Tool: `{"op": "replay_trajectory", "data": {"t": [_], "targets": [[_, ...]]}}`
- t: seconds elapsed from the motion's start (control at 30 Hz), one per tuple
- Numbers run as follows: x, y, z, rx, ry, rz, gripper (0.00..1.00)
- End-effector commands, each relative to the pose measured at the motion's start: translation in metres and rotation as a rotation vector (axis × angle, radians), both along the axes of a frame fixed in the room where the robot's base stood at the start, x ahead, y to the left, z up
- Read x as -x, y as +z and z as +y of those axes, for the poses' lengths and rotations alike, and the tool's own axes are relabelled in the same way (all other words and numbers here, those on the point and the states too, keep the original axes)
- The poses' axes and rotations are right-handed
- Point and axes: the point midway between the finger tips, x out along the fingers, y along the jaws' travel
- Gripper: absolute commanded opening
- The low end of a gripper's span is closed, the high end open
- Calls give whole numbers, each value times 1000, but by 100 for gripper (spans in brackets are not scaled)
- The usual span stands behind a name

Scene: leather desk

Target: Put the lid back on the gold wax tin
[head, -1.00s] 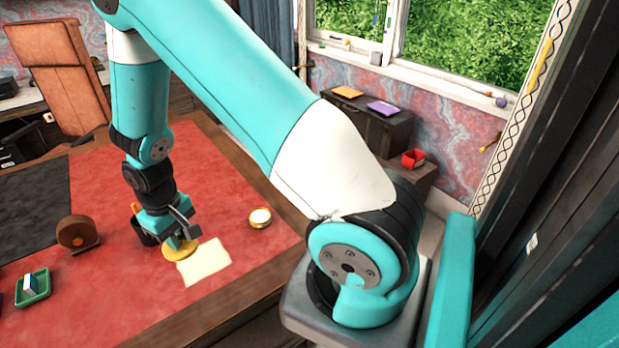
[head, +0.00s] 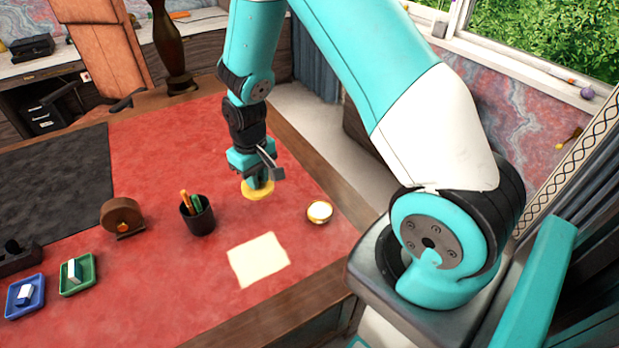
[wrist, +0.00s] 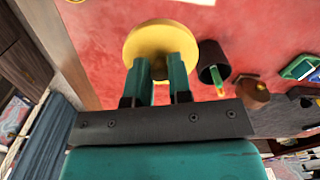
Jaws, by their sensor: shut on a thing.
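The gold lid (head: 257,190) is a round yellow disc held in my gripper (head: 258,180) above the red leather desk. In the wrist view my gripper (wrist: 162,72) is shut on the lid (wrist: 160,38), with its fingers pressing on the middle of the disc, partly hiding it. The gold wax tin (head: 320,212) is open, with pale wax showing inside. It stands on the desk to the right of the lid and nearer the front, apart from it.
A cream paper (head: 259,260) lies in front of the tin. A dark pen cup (head: 197,214) stands left of the lid, with a brown wooden roller (head: 122,216) beyond it. Green (head: 77,274) and blue (head: 25,296) trays sit at left. The desk's wooden edge is close behind the tin.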

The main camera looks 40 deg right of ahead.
Motion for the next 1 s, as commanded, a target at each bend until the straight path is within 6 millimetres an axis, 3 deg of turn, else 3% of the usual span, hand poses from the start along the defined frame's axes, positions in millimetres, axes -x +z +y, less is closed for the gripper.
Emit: {"op": "replay_trajectory", "data": {"t": [0.3, 0.5, 0.7, 1.0], "targets": [[22, -66, -87, 0, 410, 1, 0], [45, -97, -136, -1, 704, 1, 0], [60, -111, -160, -1, 885, 1, 0], [64, -118, -164, -1, 937, 1, 0]]}}
